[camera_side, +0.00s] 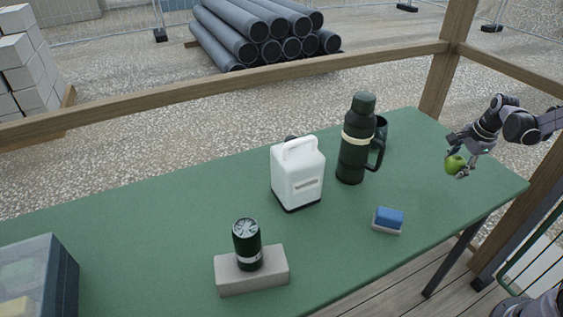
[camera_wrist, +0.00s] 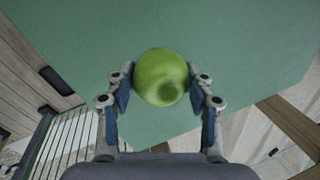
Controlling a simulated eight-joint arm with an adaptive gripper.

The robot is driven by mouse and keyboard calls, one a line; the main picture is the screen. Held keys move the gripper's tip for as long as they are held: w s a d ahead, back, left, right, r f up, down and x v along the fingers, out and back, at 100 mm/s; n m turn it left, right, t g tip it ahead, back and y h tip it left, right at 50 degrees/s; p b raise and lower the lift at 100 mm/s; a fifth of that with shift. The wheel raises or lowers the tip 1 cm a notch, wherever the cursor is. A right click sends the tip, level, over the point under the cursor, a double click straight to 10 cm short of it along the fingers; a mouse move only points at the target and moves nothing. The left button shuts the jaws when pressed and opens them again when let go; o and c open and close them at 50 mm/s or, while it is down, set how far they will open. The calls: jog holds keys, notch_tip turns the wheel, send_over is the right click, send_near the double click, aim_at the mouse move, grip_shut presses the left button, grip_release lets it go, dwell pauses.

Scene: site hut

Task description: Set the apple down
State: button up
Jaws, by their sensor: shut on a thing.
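A green apple (camera_wrist: 161,77) is between the two fingers of my gripper (camera_wrist: 160,88) in the wrist view, with a finger pad against each side. In the side view the apple (camera_side: 455,165) hangs in my gripper (camera_side: 457,169) by the right end of the green table (camera_side: 420,140). The gripper is shut on it. The apple seems to be above the tabletop; how high is hard to tell. The wrist view shows bare green tabletop (camera_wrist: 230,30) beyond the apple.
A blue-topped block (camera_side: 388,219), a dark green flask (camera_side: 356,140) with a dark mug (camera_side: 381,130) behind it, and a white container (camera_side: 298,175) stand to the left. A dark can (camera_side: 247,245) stands on a grey block (camera_side: 252,278). The table's right part is clear.

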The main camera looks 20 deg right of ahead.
aim_at(452, 173)
jog(key=shift+s+x, duration=0.2)
jog(key=shift+x, duration=0.8)
jog(key=shift+s+x, duration=0.25)
jog(key=shift+x, duration=0.75)
jog(key=shift+a+f, duration=0.15)
jog(key=shift+a, duration=0.05)
jog(key=o, duration=1.3)
jog(key=shift+w+f, duration=0.1)
jog(key=shift+c, duration=0.2)
jog(key=v, duration=1.2)
jog(key=s+a+r+n+t, duration=0.1)
jog(key=s+a+n, duration=0.1)
jog(key=a+n, duration=0.5)
jog(key=s+a+r+n+t, duration=0.2)
jog(key=s+a+n, duration=0.1)
jog(key=a+n, duration=0.4)
jog(key=s+a+r+n+t, duration=0.1)
jog(key=s+a+r+n, duration=0.1)
jog(key=a+n, duration=0.5)
jog(key=a, duration=0.5)
jog(key=shift+s+a+r+n+t+y, duration=0.15)
jog(key=shift+s+a+n+t+y, duration=0.15)
jog(key=shift+s+y, duration=0.1)
